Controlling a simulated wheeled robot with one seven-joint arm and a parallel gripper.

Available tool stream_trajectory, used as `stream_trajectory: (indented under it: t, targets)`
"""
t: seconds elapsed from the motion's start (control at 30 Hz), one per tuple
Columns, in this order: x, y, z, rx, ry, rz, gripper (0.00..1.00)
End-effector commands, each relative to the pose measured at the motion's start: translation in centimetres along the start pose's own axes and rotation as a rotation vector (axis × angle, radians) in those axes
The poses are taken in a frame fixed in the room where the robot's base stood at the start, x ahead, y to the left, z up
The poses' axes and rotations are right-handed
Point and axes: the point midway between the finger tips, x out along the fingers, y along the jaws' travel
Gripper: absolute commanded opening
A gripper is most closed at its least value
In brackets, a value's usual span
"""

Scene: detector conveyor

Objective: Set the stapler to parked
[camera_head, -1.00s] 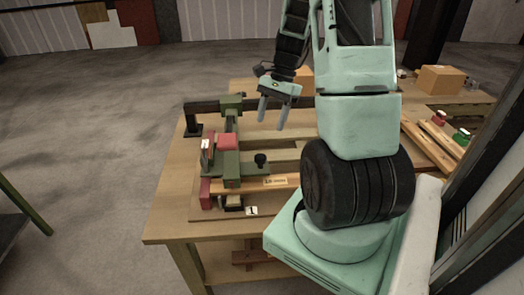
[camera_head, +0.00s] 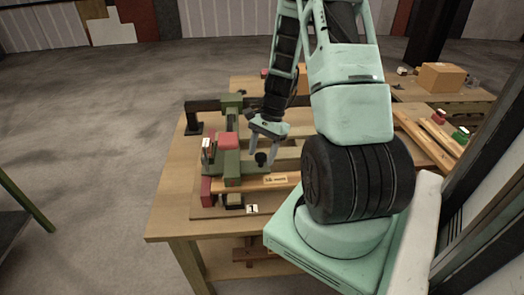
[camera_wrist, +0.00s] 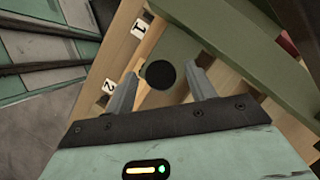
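A green machine (camera_head: 231,170) with a red block on top stands on a wooden table; I take it to be the stapler, though no name on it can be read. A black round knob (camera_head: 261,159) stands to the right of its upright part. My gripper (camera_head: 262,161) is open and points down at the knob. In the wrist view the knob (camera_wrist: 160,74) shows between the two spread fingertips (camera_wrist: 164,80), with a gap on both sides. I cannot tell how far above or around the knob the fingers are.
White labels, "1" (camera_wrist: 140,28) and "2" (camera_wrist: 108,86), sit beside the knob's area. A wooden strip with a printed label (camera_head: 276,179) lies in front. A cardboard-coloured box (camera_head: 441,77) and red and green items stand on the right-hand table. Open floor lies left.

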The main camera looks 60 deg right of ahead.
Motion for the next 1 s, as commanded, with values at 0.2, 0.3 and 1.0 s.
stream_trajectory:
  t: [0.2,0.3,1.0]
  targets:
    - [0.0,0.0,0.0,0.0,0.0,0.0,0.0]
    - [0.0,0.0,0.0,0.0,0.0,0.0,0.0]
    - [-3.5,9.0,-8.3,0.008,0.001,-0.003,0.0]
